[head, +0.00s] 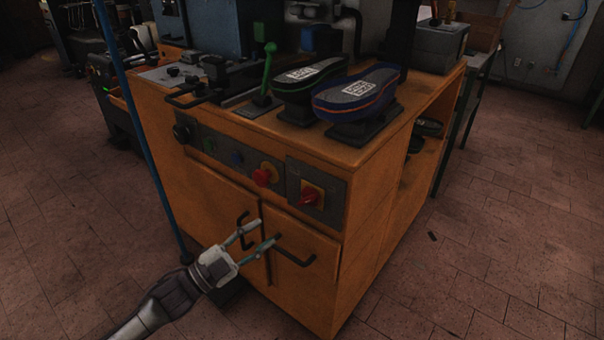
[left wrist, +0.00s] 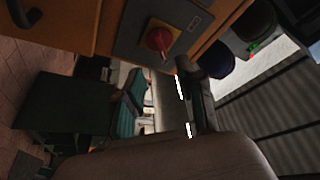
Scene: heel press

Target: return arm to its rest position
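My left gripper (head: 266,231) is in front of the orange cabinet of the press (head: 232,205), near its door handles. Its two fingers are spread apart with nothing between them. In the head view it overlaps the doors, and I cannot tell whether it touches them. In the left wrist view the red rotary switch (left wrist: 160,40) and its grey plate are near the top. My right gripper is in neither view.
Two shoe soles, one green-edged (head: 310,74) and one blue-edged (head: 355,92), sit on stands on the cabinet top. A green lever (head: 268,68) stands beside them. A red emergency button (head: 265,175) is on the front panel. Tiled floor (head: 500,235) is open at right.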

